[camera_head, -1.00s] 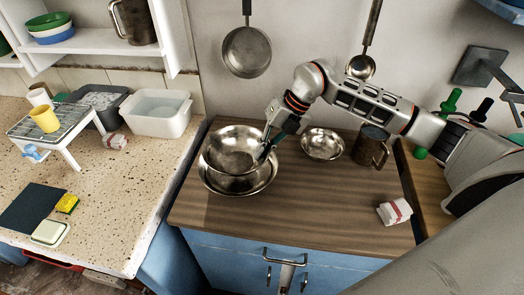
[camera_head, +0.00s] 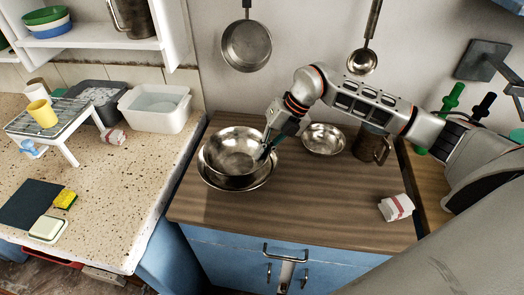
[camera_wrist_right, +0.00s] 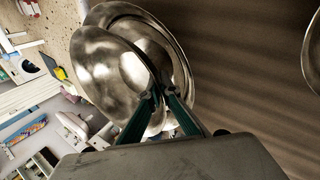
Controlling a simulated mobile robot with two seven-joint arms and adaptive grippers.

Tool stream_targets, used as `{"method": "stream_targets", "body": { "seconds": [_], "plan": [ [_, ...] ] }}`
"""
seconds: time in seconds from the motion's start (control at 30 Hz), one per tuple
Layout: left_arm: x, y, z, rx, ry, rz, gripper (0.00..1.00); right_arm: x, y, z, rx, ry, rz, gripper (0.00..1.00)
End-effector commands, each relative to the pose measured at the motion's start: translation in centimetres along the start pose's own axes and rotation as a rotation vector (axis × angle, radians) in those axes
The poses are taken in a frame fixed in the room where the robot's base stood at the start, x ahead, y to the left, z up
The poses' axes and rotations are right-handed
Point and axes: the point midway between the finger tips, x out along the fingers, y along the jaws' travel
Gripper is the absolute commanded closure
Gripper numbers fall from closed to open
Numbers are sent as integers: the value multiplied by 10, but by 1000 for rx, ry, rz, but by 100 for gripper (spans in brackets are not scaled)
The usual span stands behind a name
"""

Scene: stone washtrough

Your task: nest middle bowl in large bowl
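The middle bowl (camera_head: 232,150) is shiny metal and sits low inside the larger metal bowl (camera_head: 208,181) on the wooden counter. The large bowl's rim shows around its front and right side. My right gripper (camera_head: 266,152) is at the middle bowl's right rim, with its fingers pinching the rim. In the right wrist view the two green-sided fingers (camera_wrist_right: 155,95) close on the rim of the middle bowl (camera_wrist_right: 110,70), and the large bowl (camera_wrist_right: 178,62) shows beyond it. Whether the middle bowl's base touches the large bowl is hidden. My left gripper is not in view.
A small metal bowl (camera_head: 323,139) and a metal mug (camera_head: 371,145) stand to the right on the wooden counter (camera_head: 290,205). The front middle of the counter is clear. A pan (camera_head: 246,45) hangs behind.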

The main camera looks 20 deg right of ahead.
Motion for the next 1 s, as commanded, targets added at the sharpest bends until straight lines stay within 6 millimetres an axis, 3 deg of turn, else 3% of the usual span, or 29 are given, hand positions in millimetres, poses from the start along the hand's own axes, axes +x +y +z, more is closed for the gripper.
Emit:
{"method": "stream_targets", "body": {
  "seconds": [1.0],
  "plan": [
    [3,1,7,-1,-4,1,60,12,-6,0,0,0,1,100]
  ]
}}
